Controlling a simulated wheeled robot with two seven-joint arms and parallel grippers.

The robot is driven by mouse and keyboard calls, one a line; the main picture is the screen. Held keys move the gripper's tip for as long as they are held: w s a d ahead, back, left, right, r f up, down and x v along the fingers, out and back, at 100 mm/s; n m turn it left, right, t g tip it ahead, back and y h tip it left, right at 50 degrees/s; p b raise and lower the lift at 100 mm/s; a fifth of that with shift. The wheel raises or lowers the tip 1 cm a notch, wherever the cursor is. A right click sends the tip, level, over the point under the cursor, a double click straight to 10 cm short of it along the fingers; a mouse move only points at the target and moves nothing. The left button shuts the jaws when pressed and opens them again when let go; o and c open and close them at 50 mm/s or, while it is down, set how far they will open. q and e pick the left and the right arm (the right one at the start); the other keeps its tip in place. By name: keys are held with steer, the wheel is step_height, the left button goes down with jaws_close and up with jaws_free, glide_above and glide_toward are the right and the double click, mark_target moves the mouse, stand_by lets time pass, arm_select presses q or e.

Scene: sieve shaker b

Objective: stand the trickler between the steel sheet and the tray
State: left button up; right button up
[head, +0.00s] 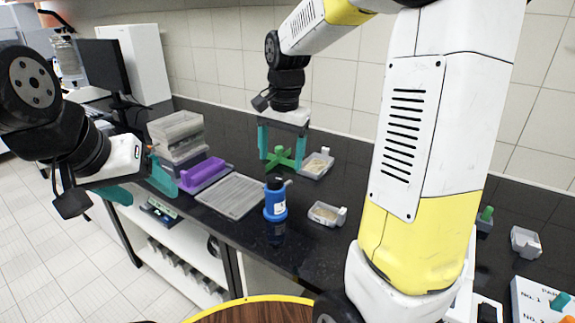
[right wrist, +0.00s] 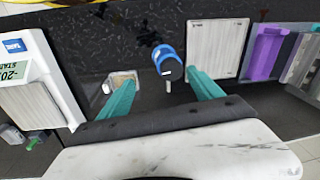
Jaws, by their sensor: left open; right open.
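The trickler, which I take to be the blue cylinder with a black top and a short grey spout (head: 275,203), stands upright on the dark counter. It also shows in the right wrist view (right wrist: 168,62). The flat grey ribbed panel, likely the steel sheet (head: 232,196), lies left of it; a small grey tray (head: 327,214) sits to its right, apart from it. My right gripper (head: 282,160) is open and empty, behind the trickler in the head view. My left gripper (head: 138,182) is open and empty at the counter's left end.
A green cross-shaped piece (head: 279,158) shows between my right fingers. Another small tray (head: 318,165) is beside it. A purple block (head: 204,174) and stacked grey boxes (head: 177,135) stand left. My right arm hides part of the right counter.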

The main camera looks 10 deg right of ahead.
steer(key=s+d+r+n+t, duration=0.1)
steer(key=s+n, duration=0.3)
steer(key=s, duration=0.4)
steer(key=s+d+r+n+t+y, duration=0.1)
steer(key=s+r+n+t, duration=0.2)
steer(key=s, duration=0.6)
steer(key=shift+s+r+n+t+y, duration=0.3)
steer(key=shift+r+n+t, duration=0.1)
steer(key=shift+r+t, duration=0.25)
